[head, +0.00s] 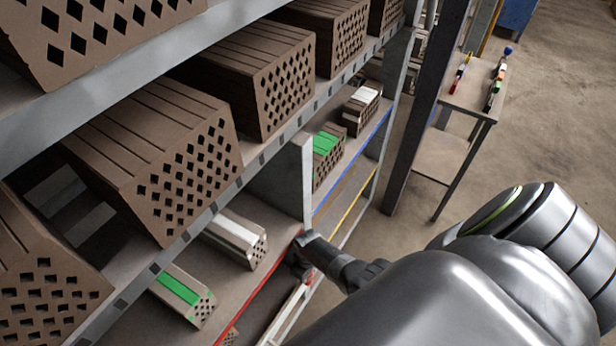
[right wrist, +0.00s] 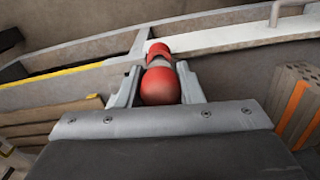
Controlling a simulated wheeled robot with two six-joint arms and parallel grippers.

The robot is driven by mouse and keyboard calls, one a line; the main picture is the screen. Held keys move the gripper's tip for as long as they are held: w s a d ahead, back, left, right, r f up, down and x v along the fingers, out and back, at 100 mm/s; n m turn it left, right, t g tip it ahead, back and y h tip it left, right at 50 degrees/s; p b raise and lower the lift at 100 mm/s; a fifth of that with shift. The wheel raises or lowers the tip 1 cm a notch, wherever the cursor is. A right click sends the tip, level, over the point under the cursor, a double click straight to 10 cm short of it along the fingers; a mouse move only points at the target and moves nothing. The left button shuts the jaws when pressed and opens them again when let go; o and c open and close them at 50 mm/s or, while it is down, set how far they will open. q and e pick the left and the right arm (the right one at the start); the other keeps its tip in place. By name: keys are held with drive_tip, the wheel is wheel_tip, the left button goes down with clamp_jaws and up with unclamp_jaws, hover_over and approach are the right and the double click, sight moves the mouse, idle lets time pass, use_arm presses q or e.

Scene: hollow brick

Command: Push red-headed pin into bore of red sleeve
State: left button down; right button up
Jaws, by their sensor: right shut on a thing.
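My right gripper (right wrist: 158,78) is shut on the red-headed pin (right wrist: 160,86), whose round red head shows between the two fingers in the right wrist view. Just beyond the head is the red sleeve (right wrist: 158,48), on a pale rail. A short grey part shows between head and sleeve; I cannot tell how deep the pin sits in the bore. In the head view my right gripper (head: 302,262) is low at the shelf's front edge, with a small red spot (head: 310,281), probably the sleeve, beside it. The pin is not clear there. My left gripper is not in view.
A metal rack with hollow bricks (head: 180,155) fills the left. Its lower shelf has a red front edge (head: 262,285) and holds bricks with green (head: 178,288) and white (head: 235,228) stripes. A small table (head: 470,100) with coloured items stands at the back right. Floor between is clear.

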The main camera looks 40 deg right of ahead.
drive_tip(key=shift+f+b, duration=0.75)
drive_tip(key=shift+f, duration=0.15)
drive_tip(key=o, duration=1.1)
drive_tip(key=shift+r, duration=0.1)
drive_tip(key=shift+r+p, duration=0.35)
drive_tip(key=shift+r, duration=0.25)
wheel_tip(320, 180, up, 4)
drive_tip(key=shift+r+p, duration=0.1)
drive_tip(key=shift+p, duration=0.65)
drive_tip(key=shift+r, duration=0.95)
